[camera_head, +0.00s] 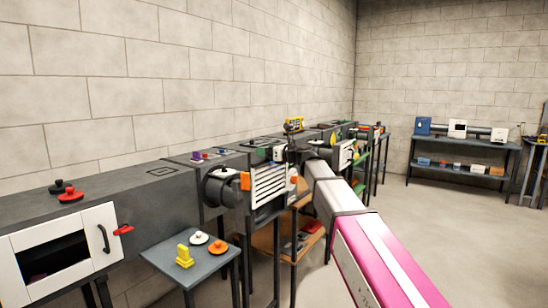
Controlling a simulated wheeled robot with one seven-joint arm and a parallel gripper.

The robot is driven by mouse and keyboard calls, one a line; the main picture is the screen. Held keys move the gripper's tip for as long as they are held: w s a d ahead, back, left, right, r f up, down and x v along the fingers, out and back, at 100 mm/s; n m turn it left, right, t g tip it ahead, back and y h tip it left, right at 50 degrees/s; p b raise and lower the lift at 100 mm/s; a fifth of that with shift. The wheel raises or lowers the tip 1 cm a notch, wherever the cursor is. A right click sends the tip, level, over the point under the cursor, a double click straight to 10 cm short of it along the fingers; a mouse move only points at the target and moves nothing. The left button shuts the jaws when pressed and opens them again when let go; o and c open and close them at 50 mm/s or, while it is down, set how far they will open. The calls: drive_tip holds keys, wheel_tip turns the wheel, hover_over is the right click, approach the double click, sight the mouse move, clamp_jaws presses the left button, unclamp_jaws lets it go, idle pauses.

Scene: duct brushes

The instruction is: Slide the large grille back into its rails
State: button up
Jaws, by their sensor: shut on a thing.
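The large grille (268,187) is a white slatted panel in front of the dark duct, at the middle of the head view. It looks slightly tilted, with its right side higher. My gripper (280,156) is at the grille's upper edge, small in the picture, and is shut on the grille. The fingertips are too small to make out clearly. The rails cannot be made out, nor whether the grille touches them. An orange part (245,181) shows at the grille's left edge.
A round dark duct part (220,187) is just left of the grille. A small grey table (170,258) with yellow, white and orange knobs stands in front. A white-framed door (65,252) with a dark opening is at left. Open floor (450,240) lies at right.

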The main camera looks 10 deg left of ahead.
drive_tip(key=shift+w+a+r, duration=0.1)
drive_tip(key=shift+a+r, duration=0.2)
drive_tip(key=shift+a, duration=0.35)
drive_tip(key=shift+f, duration=0.15)
drive_tip(key=shift+f, duration=4.6)
drive_tip(key=o, duration=1)
drive_tip(key=shift+o, duration=0.2)
